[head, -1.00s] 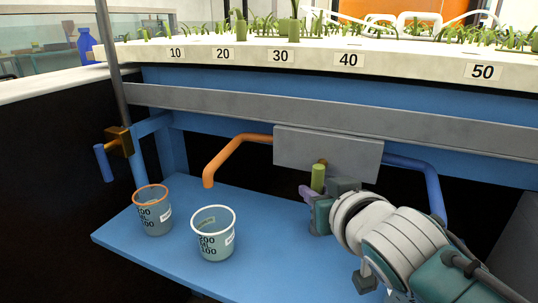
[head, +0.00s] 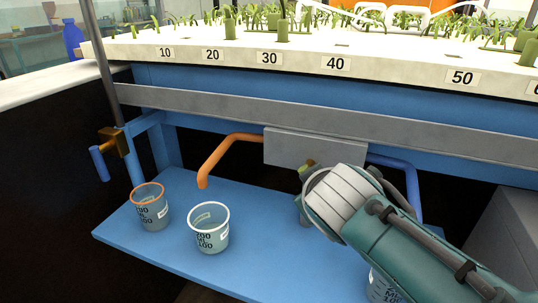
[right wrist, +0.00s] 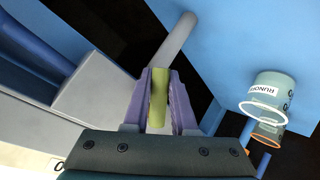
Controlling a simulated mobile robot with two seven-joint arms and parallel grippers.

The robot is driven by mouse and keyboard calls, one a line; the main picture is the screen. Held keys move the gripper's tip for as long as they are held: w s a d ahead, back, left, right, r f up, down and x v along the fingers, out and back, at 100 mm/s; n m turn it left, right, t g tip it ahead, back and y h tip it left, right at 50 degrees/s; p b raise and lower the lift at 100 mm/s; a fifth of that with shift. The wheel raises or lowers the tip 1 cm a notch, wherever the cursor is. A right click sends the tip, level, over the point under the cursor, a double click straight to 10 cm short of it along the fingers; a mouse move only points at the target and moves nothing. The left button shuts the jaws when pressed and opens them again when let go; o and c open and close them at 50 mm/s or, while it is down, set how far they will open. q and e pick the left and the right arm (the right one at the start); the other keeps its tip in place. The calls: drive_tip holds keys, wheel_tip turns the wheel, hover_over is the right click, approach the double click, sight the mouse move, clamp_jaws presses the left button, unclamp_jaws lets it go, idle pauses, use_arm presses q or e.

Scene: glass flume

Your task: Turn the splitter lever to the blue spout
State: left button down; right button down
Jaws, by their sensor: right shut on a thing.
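The splitter is a grey box (head: 312,148) under the flume. An orange spout (head: 222,154) leaves its left side and a blue spout (head: 410,182) its right side. The yellow-green splitter lever (head: 308,163) is mostly hidden behind my right arm in the head view. In the right wrist view the lever (right wrist: 158,98) lies between the purple fingers of my right gripper (right wrist: 161,84), which is shut on it. Its exact angle is hard to tell. My left gripper is out of view.
An orange-rimmed beaker (head: 151,211) and a white-rimmed beaker (head: 208,232) stand on the blue shelf (head: 270,235). Another beaker (head: 380,288) is partly hidden behind my right arm. A blue-handled valve (head: 100,162) is at left. The shelf's middle is clear.

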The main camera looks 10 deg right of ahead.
idle(0.4)
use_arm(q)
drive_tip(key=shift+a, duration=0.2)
use_arm(e)
drive_tip(key=c, duration=0.7)
unclamp_jaws()
drive_tip(key=shift+c, duration=0.2)
